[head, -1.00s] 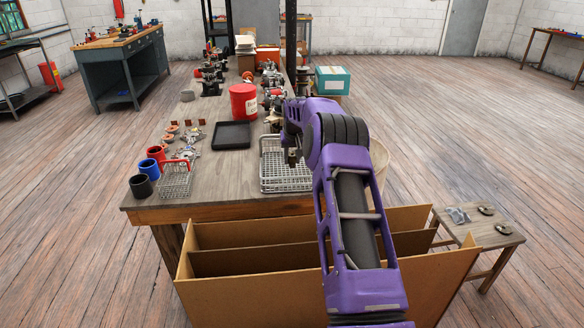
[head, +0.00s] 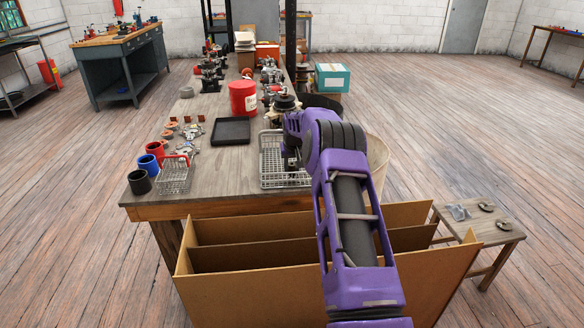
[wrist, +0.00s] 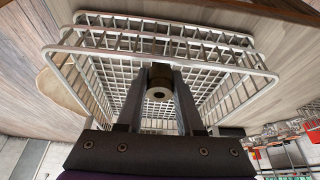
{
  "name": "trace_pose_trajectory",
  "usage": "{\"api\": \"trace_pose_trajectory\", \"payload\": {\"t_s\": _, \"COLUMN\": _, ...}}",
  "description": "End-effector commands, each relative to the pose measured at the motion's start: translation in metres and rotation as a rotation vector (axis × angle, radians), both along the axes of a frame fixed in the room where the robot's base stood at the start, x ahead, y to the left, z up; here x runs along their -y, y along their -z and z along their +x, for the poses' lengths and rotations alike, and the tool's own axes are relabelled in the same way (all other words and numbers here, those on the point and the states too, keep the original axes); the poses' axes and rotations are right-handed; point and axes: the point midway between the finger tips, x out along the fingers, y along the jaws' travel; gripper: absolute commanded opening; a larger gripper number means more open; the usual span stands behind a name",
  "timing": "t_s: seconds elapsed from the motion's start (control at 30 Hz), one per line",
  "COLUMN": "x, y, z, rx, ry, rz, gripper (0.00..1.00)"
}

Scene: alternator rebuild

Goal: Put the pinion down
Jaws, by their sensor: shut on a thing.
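The pinion (wrist: 158,92) is a small metal cylinder with a hole through its middle, seen end-on in the wrist view. My gripper (wrist: 159,78) is shut on it, with one dark finger on each side. Both are over a grey wire basket (wrist: 92,52), whose grid fills the view behind them. In the head view my gripper (head: 291,165) points down at the wire basket (head: 268,180), near the bench's right edge. My purple arm hides part of the basket there. I cannot tell whether the pinion touches the basket floor.
A black tray (head: 231,131) and a red tub (head: 243,98) stand behind the basket. A smaller wire basket (head: 174,178) and several cups are at the bench's left front. A cardboard divider box (head: 230,290) stands before the bench, and a stool (head: 490,243) is at right.

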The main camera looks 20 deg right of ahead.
Motion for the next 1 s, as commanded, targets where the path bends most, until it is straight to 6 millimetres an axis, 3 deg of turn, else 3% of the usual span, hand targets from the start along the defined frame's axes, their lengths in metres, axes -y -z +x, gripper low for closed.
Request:
{"api": "trace_pose_trajectory", "payload": {"t_s": 0.03, "x": 0.000, "y": -0.001, "z": 0.000, "rx": 0.001, "ry": 0.000, "rz": 0.000, "gripper": 0.00}}
{"api": "trace_pose_trajectory", "payload": {"t_s": 0.07, "x": 0.000, "y": -0.001, "z": 0.000, "rx": 0.000, "ry": 0.000, "rz": 0.000, "gripper": 0.39}}
{"api": "trace_pose_trajectory", "payload": {"t_s": 0.2, "x": 0.000, "y": -0.001, "z": 0.000, "rx": 0.000, "ry": 0.000, "rz": 0.000, "gripper": 0.65}}
{"api": "trace_pose_trajectory", "payload": {"t_s": 0.57, "x": 0.000, "y": -0.005, "z": 0.000, "rx": 0.001, "ry": 0.000, "rz": 0.000, "gripper": 0.66}}
{"api": "trace_pose_trajectory", "payload": {"t_s": 0.77, "x": -0.001, "y": -0.029, "z": -0.004, "rx": 0.004, "ry": 0.000, "rz": -0.001, "gripper": 0.66}}
{"api": "trace_pose_trajectory", "payload": {"t_s": 1.0, "x": -0.006, "y": -0.076, "z": -0.024, "rx": 0.004, "ry": 0.000, "rz": -0.002, "gripper": 0.66}}
